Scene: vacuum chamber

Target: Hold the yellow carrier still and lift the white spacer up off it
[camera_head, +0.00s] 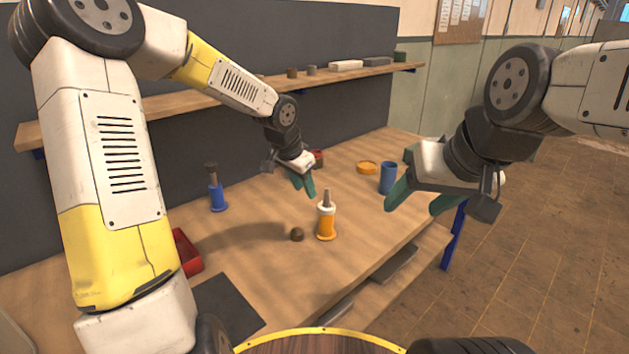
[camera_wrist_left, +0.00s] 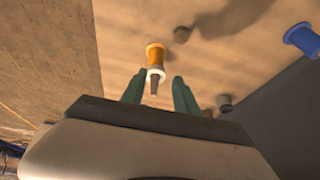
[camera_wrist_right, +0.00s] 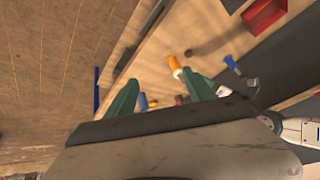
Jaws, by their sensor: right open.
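The yellow carrier (camera_head: 326,229) stands upright on the workbench, with the white spacer (camera_head: 326,208) around its upper part and a grey pin sticking up above. In the left wrist view the carrier (camera_wrist_left: 156,54) and spacer (camera_wrist_left: 154,73) lie beyond the gap between the fingers. The right wrist view also shows the carrier (camera_wrist_right: 173,62) and spacer (camera_wrist_right: 177,73). My left gripper (camera_head: 304,188) is open and empty, above and behind the carrier. My right gripper (camera_head: 418,203) is open and empty, raised to the right of it. Neither touches the carrier.
A small brown knob (camera_head: 297,235) lies just left of the carrier. A blue holder (camera_head: 217,198), a red tray (camera_head: 188,254) and a dark mat (camera_head: 228,306) are further left. A blue cup (camera_head: 388,178) and a yellow dish (camera_head: 367,167) stand behind right. A shelf (camera_head: 220,97) runs along the back.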

